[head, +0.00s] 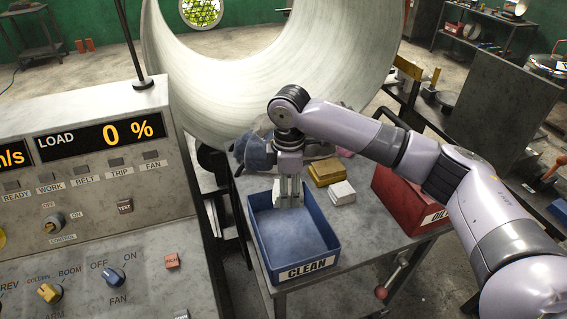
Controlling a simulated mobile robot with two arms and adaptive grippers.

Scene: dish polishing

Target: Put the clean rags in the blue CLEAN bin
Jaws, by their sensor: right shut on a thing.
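The blue CLEAN bin (262,262) stands on the grey metal table, its label facing me. Its visible floor looks bare. My right gripper (289,196) points down inside the bin's far part, below the rim line in the picture. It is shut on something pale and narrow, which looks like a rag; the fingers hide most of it. A white folded rag stack (342,192) lies on the table just right of the bin. My left gripper is out of view.
A red bin (408,203) stands to the right under my right arm. A control panel (100,215) fills the left. A large pale curved dish (235,95) rises behind.

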